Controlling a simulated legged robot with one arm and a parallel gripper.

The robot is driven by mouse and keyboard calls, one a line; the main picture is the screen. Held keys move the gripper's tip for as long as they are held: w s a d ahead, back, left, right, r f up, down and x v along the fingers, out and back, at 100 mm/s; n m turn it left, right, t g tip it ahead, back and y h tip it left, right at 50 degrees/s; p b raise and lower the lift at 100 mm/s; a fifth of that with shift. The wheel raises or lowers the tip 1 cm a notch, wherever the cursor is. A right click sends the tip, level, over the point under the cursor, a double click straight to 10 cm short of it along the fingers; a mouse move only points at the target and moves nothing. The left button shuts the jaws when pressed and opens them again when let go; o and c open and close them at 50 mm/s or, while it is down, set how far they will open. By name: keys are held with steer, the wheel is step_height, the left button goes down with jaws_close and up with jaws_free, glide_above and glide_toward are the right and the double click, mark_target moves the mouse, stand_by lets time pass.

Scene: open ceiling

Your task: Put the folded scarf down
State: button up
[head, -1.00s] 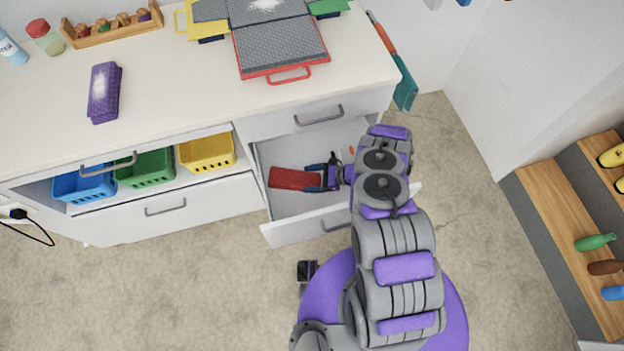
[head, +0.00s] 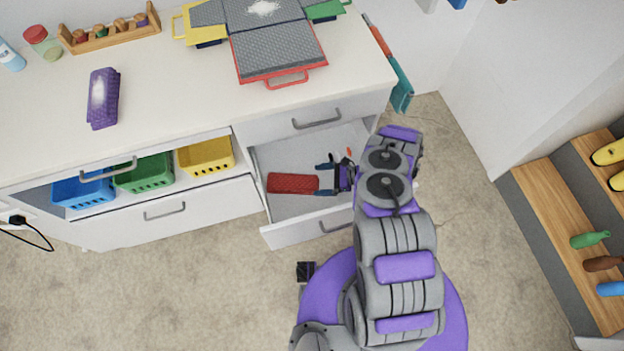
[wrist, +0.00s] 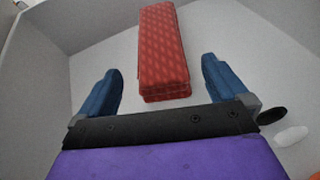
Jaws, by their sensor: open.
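The folded scarf (head: 292,184) is red with a pale pattern and lies flat on the floor of an open drawer (head: 284,211). In the wrist view the scarf (wrist: 163,55) lies ahead of my fingers, its near end close to the gap between them. My gripper (head: 322,180) is open, with its blue fingers spread wide, just right of the scarf in the head view.
A closed drawer (head: 316,118) sits above the open one. Blue, green and yellow baskets (head: 205,156) stand on the shelf to the left. A purple folded item (head: 103,98) lies on the counter (head: 165,100). Small orange and white items lie in the drawer near my gripper.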

steer(key=p+v, duration=0.1)
steer(key=v, duration=0.6)
steer(key=shift+d, duration=0.1)
